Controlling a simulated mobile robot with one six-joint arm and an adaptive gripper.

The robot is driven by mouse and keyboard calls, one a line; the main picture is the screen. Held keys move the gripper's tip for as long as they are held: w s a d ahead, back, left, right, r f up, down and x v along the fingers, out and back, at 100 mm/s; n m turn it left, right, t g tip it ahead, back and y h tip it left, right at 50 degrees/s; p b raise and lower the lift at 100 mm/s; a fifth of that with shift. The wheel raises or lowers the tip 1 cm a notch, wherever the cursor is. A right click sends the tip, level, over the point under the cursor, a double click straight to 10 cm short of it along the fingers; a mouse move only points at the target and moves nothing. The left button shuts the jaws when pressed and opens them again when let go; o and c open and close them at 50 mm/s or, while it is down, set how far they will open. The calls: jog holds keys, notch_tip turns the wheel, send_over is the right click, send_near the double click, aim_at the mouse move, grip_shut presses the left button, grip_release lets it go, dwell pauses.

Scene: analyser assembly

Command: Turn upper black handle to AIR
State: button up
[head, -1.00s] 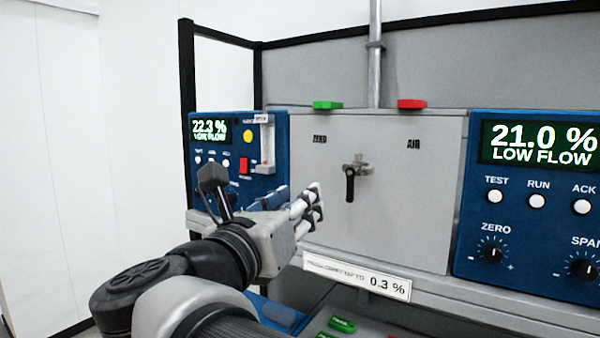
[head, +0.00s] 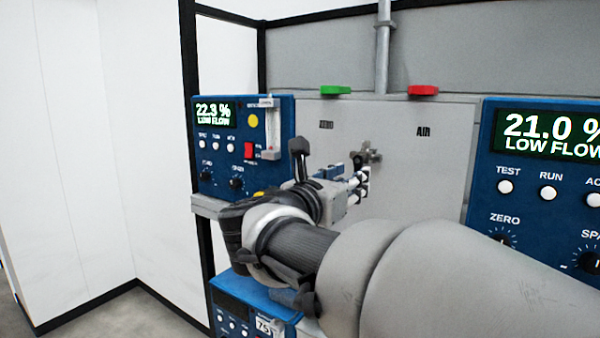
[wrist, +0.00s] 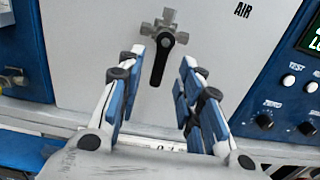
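The upper black handle (wrist: 160,62) hangs straight down from its metal valve (wrist: 168,22) on the grey panel (head: 430,170). In the wrist view it lies ahead of and between the two fingers of my gripper (wrist: 163,85), which is open with nothing gripped. The "AIR" label (wrist: 243,11) is up and to the right of the valve; it also shows in the head view (head: 423,132). The "ZERO" label (head: 326,125) is at the left. In the head view, my gripper (head: 362,182) is just below the valve (head: 369,153) and hides the black handle.
A green block (head: 335,90) and a red block (head: 423,91) sit on top of the panel. Blue analyser units stand at the left (head: 220,175) and right (head: 520,190). A vertical pipe (head: 383,50) rises behind the panel.

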jog(key=shift+x, duration=1.6)
grip_shut()
